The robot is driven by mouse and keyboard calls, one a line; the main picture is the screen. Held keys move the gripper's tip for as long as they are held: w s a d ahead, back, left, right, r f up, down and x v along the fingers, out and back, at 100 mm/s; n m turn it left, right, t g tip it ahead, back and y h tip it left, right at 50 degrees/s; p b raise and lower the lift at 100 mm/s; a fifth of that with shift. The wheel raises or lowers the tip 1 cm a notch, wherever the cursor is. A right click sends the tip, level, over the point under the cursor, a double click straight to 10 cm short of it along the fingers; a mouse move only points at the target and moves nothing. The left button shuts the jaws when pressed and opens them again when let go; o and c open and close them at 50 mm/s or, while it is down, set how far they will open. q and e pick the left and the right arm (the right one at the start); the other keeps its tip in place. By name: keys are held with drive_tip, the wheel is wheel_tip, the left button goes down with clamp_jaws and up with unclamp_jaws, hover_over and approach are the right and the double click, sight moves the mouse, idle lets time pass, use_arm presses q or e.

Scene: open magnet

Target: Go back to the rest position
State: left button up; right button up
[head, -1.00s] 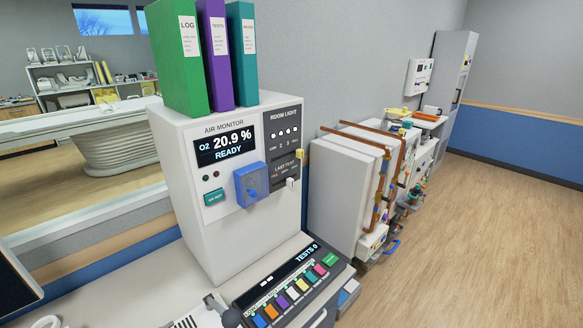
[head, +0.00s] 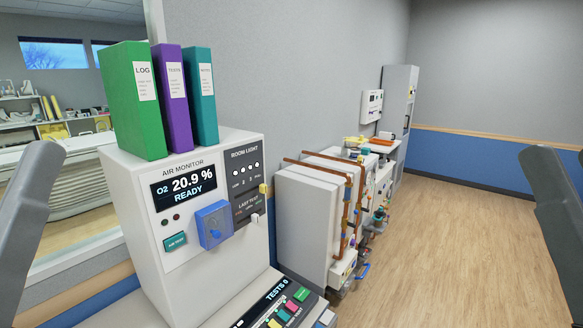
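A grey link of my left arm (head: 32,215) stands at the left edge of the head view. A grey link of my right arm (head: 558,215) stands at the right edge. Both links slant upward, wide apart, and neither appears to touch anything. No fingers of either gripper show, so whether they are open or hold anything is hidden. Between the arms stands the white air monitor (head: 196,268), whose screen (head: 184,190) reads O2 20.9 % READY.
Green (head: 134,105), purple (head: 175,120) and teal (head: 202,105) binders stand on the monitor. A button panel (head: 280,306) lies at its foot. White cabinets with copper pipes (head: 345,215) line the wall beyond. The wooden floor (head: 465,225) at right is clear.

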wheel_tip(320, 180, up, 27)
drive_tip(key=p, duration=2.3)
wheel_tip(320, 180, down, 46)
drive_tip(key=b, duration=4.6)
